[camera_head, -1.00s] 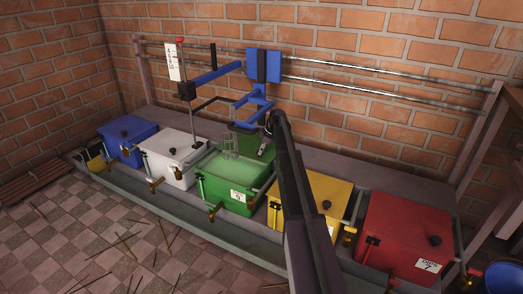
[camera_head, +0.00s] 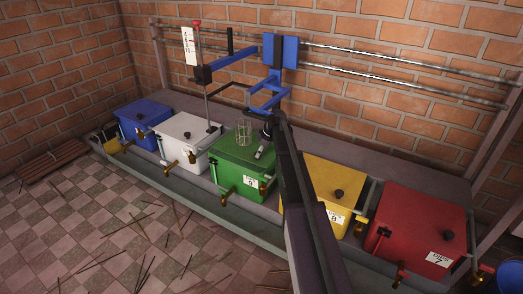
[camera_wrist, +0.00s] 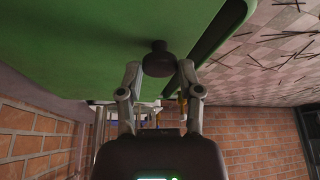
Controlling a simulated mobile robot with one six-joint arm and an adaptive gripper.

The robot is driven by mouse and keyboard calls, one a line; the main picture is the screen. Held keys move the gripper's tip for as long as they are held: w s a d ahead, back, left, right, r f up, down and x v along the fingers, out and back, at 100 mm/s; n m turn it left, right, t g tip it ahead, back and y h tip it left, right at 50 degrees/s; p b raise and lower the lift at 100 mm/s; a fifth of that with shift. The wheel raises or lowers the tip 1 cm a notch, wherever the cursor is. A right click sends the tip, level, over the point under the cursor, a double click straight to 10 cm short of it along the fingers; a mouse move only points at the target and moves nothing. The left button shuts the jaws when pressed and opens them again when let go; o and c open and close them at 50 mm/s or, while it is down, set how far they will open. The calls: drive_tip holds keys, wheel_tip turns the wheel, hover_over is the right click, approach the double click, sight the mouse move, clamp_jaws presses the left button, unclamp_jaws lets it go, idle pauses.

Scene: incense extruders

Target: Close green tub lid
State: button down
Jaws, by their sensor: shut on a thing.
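The green tub (camera_head: 231,180) stands in the middle of the row. Its green lid (camera_head: 228,153) lies about flat over the top in the head view. In the wrist view the lid (camera_wrist: 70,45) fills the upper left, with a dark strip along its right side. I cannot tell if it is fully seated. My gripper (camera_head: 264,150) is at the lid's right part. In the wrist view my gripper (camera_wrist: 160,69) has its two fingers shut on the dark round lid knob (camera_wrist: 158,58).
A wire cage (camera_head: 244,130) shows at the lid's back, below a blue bracket (camera_head: 272,85). White (camera_head: 186,140) and blue (camera_head: 142,121) tubs stand left. Yellow (camera_head: 330,180) and red (camera_head: 420,225) tubs stand right. Brass taps line the front. A brick wall (camera_head: 400,50) is behind.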

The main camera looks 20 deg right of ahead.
drive_tip(key=shift+c, duration=1.3)
unclamp_jaws()
drive_tip(key=shift+w+d, duration=0.1)
drive_tip(key=shift+d, duration=0.05)
